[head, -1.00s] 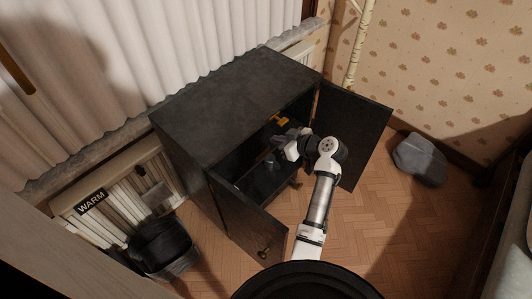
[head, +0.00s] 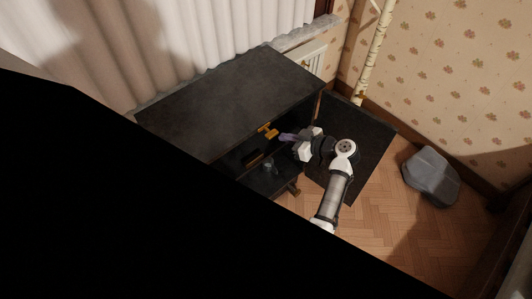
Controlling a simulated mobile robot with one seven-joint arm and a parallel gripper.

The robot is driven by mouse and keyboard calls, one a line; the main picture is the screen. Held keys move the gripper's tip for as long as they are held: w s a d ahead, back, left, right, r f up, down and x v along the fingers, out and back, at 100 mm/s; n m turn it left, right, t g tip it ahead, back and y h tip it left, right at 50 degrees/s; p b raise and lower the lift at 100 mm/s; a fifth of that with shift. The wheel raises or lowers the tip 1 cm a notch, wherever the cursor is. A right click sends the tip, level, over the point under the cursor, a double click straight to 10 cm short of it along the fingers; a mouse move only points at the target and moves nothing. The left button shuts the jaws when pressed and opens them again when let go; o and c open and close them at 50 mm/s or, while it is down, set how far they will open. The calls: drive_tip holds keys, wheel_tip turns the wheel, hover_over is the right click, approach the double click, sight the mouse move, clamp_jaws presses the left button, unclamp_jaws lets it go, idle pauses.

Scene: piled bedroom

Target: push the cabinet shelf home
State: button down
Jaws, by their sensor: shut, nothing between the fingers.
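The dark cabinet (head: 225,95) stands against the curtained wall in the head view, with its front open. Its right door (head: 362,135) is swung wide; the left door is hidden now. A dark shelf surface (head: 275,184) shows low in the opening, with a small grey-green object (head: 267,168) on it. I cannot tell how far the shelf sticks out. My gripper (head: 284,137) is shut and empty at the cabinet's opening, its purplish fingers pointing left, just below the top's front edge. I cannot tell whether it touches anything.
A large black shape covers the lower left of the view. A grey lump (head: 431,176) lies on the parquet floor (head: 385,225) at right, with bare floor beside it.

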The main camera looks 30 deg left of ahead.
wheel_tip(320, 180, down, 22)
drive_tip(key=b, duration=2.1)
drive_tip(key=a+r+x, duration=0.1)
drive_tip(key=r+x, duration=0.1)
drive_tip(key=x, duration=0.9)
drive_tip(key=shift+s+a+p, duration=0.15)
drive_tip(key=shift+a+p, duration=0.2)
drive_tip(key=shift+s+d+f+b, duration=0.1)
drive_tip(key=shift+d+f+b, duration=0.1)
drive_tip(key=shift+d+b, duration=0.2)
drive_tip(key=shift+r, duration=0.75)
